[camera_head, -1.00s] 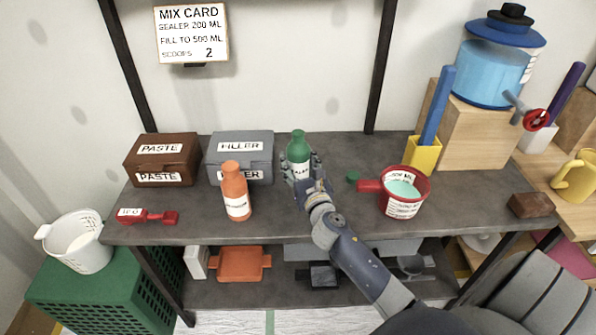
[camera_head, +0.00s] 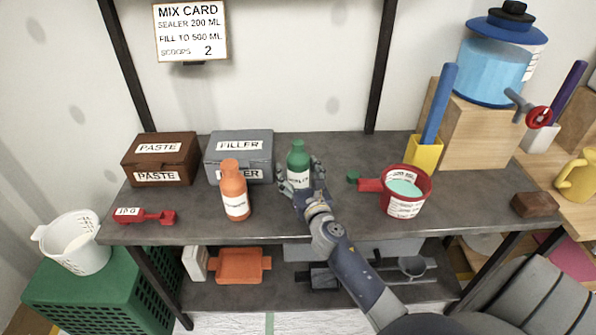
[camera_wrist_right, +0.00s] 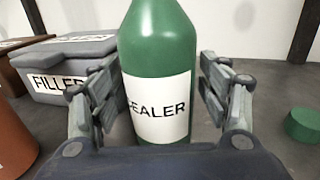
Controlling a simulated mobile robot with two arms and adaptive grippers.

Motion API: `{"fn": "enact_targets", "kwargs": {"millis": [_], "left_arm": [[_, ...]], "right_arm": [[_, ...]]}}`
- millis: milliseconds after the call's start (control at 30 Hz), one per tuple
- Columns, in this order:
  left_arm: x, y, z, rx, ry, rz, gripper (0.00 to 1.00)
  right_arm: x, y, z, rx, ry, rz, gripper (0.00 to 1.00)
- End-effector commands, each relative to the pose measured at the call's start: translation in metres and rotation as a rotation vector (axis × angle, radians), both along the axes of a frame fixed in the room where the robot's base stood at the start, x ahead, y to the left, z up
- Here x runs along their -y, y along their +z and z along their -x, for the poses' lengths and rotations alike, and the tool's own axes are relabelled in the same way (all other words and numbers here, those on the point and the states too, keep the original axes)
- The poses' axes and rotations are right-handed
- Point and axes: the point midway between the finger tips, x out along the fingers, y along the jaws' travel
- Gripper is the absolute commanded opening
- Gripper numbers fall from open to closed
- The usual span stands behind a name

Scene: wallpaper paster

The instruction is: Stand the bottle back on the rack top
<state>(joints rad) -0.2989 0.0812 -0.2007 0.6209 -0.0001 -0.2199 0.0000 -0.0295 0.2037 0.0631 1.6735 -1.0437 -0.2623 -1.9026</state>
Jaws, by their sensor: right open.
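The green bottle (camera_head: 298,157), labelled SEALER, stands upright on the grey rack top (camera_head: 280,222), right of the filler box. My right gripper (camera_head: 301,178) is around the lower part of the bottle. In the right wrist view, the bottle (camera_wrist_right: 160,55) stands between the open fingers of my right gripper (camera_wrist_right: 163,98), with a visible gap at the right finger. The bottle's mouth is cut off in that view. A green cap (camera_head: 352,176) lies on the rack top to the right. My left gripper is not in view.
An orange bottle (camera_head: 235,190) stands to the left, before the grey filler box (camera_head: 240,147). A red measuring pot (camera_head: 411,204) with pale green liquid stands to the right. A red scoop (camera_head: 150,215) lies at the left end. The front middle of the top is clear.

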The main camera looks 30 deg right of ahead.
Motion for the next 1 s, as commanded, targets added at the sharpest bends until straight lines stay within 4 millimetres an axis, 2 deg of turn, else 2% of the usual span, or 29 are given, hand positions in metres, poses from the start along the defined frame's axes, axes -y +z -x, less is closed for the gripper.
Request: {"fn": "enact_targets", "kwargs": {"millis": [167, 267, 700, 833, 1000], "left_arm": [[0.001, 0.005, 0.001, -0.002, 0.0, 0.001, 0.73], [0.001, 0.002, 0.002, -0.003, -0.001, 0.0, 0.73], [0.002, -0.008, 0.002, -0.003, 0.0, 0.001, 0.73], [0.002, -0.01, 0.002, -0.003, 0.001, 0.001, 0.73], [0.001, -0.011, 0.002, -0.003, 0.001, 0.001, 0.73]], "right_arm": [[0.0, 0.005, 0.0, 0.0, 0.0, -0.001, 0.7], [-0.004, 0.001, 0.013, -0.002, 0.001, 0.0, 0.7], [-0.028, 0.001, 0.093, -0.002, -0.001, -0.002, 0.7], [-0.032, 0.001, 0.107, -0.001, -0.001, 0.0, 0.7], [-0.034, 0.003, 0.115, 0.0, -0.001, 0.0, 0.7]]}}
